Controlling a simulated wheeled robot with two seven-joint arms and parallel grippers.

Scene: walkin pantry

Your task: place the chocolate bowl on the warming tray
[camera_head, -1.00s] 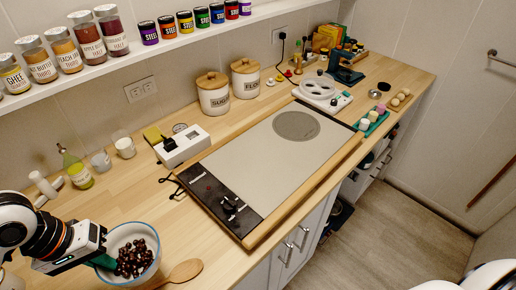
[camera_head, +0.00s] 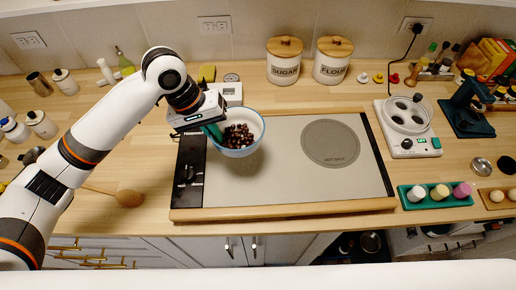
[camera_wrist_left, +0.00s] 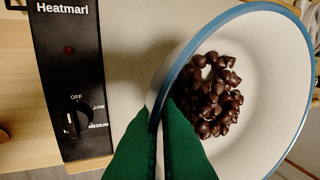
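The chocolate bowl (camera_head: 246,147) is white with a blue rim and holds dark chocolate pieces (camera_head: 238,136). My left gripper (camera_head: 213,131) is shut on the bowl's left rim, and the green fingers (camera_wrist_left: 160,140) pinch that rim in the left wrist view. The bowl (camera_wrist_left: 262,28) is over the left part of the warming tray (camera_head: 290,185), beside its black control panel (camera_head: 188,172). I cannot tell whether its base touches the tray. The tray is flat and pale with a grey round "hot spot" (camera_head: 331,143) at right. My right gripper is not in view.
A wooden spoon (camera_head: 128,198) lies on the counter left of the tray. A green holder with small jars (camera_head: 417,195) and a white device (camera_head: 408,127) stand to the right. Sugar (camera_head: 284,62) and flour (camera_head: 332,62) canisters stand behind. The tray's middle and right are clear.

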